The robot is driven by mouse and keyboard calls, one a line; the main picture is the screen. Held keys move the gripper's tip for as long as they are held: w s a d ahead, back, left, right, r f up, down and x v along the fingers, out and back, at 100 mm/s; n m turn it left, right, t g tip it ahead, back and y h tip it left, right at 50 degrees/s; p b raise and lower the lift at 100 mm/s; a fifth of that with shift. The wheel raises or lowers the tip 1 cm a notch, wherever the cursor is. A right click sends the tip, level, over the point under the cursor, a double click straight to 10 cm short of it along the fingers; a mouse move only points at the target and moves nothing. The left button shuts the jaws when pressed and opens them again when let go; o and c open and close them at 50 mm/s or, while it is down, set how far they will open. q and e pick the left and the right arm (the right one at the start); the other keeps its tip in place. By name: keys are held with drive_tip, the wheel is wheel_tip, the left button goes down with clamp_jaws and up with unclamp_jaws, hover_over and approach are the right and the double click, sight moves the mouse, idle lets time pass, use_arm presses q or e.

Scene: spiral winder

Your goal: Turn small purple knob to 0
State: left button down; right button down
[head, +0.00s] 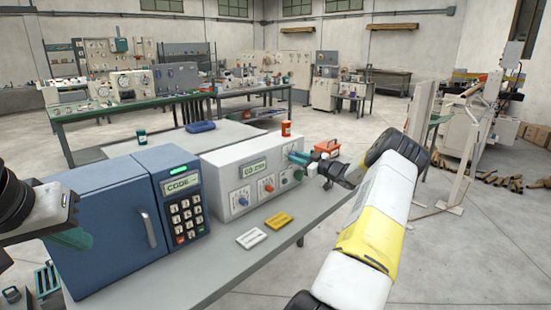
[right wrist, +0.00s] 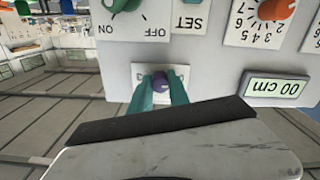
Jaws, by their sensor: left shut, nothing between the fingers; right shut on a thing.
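The small purple knob (right wrist: 160,82) sits on a pale plate in the right wrist view, which shows the panel upside down. The teal fingers of my right gripper (right wrist: 158,90) are shut around it, one on each side. In the head view my right gripper (head: 298,158) is at the upper right of the white control box (head: 218,165) and hides the knob. The knob's scale and pointer are not readable. My left gripper (head: 76,238) is shut and empty at the left edge, in front of the blue cabinet (head: 105,232).
The box carries a display (head: 254,168), a blue knob (head: 243,201), an orange knob (head: 268,187) and a green knob (right wrist: 122,4). A keypad (head: 186,218) is on the blue cabinet.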

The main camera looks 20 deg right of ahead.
drive_tip(key=shift+f, duration=0.15)
drive_tip(key=c, duration=1.2)
unclamp_jaws()
drive_tip(key=shift+c, duration=0.2)
drive_tip(key=v, duration=0.8)
drive_tip(key=shift+w, duration=0.1)
